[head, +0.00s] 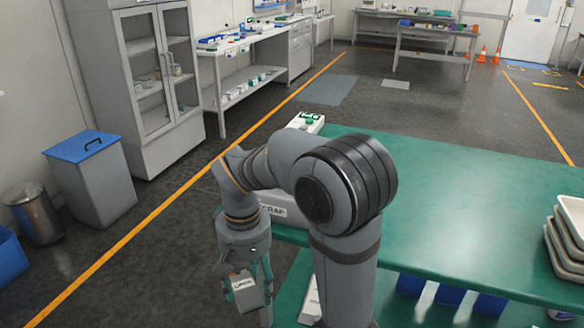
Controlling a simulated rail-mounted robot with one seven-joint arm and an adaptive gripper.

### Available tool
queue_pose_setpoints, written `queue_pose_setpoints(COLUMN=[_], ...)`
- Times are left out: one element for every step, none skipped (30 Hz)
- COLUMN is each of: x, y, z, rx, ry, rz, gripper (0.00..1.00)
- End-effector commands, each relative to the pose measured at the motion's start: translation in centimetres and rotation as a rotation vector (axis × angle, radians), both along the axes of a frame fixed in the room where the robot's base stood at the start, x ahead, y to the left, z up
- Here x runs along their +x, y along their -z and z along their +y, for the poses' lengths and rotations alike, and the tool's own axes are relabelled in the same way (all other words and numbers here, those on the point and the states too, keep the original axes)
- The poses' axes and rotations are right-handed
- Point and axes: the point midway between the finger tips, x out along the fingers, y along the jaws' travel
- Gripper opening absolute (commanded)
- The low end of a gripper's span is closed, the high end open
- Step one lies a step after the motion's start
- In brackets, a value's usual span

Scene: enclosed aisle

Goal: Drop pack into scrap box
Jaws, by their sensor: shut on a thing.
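My gripper (248,283) points down in front of the left end of the green bench, its teal fingers shut on a small grey-white pack (246,295) with a dark label. The pack hangs between the fingers, to the left of the bench edge. A light grey box (292,211) with lettering that reads "CRAP", its first letter hidden, is at the bench's left end behind my arm. My arm covers most of this scrap box, so its opening and contents cannot be seen. The pack appears lower in the picture than the box and apart from it.
The green bench (460,210) is mostly bare. Stacked trays (568,235) stand at its right, and a white-and-green device (308,122) at its far left corner. Blue bins (447,296) sit below. A blue-lidded bin (92,175) and metal can (34,212) stand left across the aisle.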

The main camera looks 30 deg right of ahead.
Motion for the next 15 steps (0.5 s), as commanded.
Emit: queue_pose_setpoints(x=[0.2, 0.4, 0.7, 0.8, 1.0, 1.3, 1.5, 1.8, 2.1, 2.4, 2.7, 3.1, 3.4, 3.7, 4.1], y=[-4.0, -5.0, -6.3, -7.3, -8.3, -9.5, -10.5, -11.4, -12.6, -13.5, -14.5, -15.6, -16.5, -17.3, -18.4], z=[-0.4, -0.7, -1.0, -1.3, -1.6, -1.9, -2.2, -2.5, -2.9, -3.2, -3.6, -4.0, -4.4, -4.8, -5.3], rx=[-0.001, -0.001, -0.002, -0.002, -0.002, -0.002, -0.001, -0.001, -0.001, -0.001, -0.002, -0.002, -0.002, -0.001, -0.001], ry=[0.018, 0.027, 0.04, 0.049, 0.059, 0.071, 0.079, 0.088, 0.098, 0.105, 0.111, 0.118, 0.123, 0.125, 0.128], rz=[0.001, 0.002, 0.002, 0.002, 0.002, 0.002, 0.003, 0.003, 0.003, 0.003, 0.003, 0.003, 0.003, 0.003, 0.004], gripper=[0.32, 0.32, 0.32, 0.32, 0.32, 0.32, 0.32, 0.32, 0.32, 0.32, 0.32, 0.32, 0.32, 0.32, 0.32])
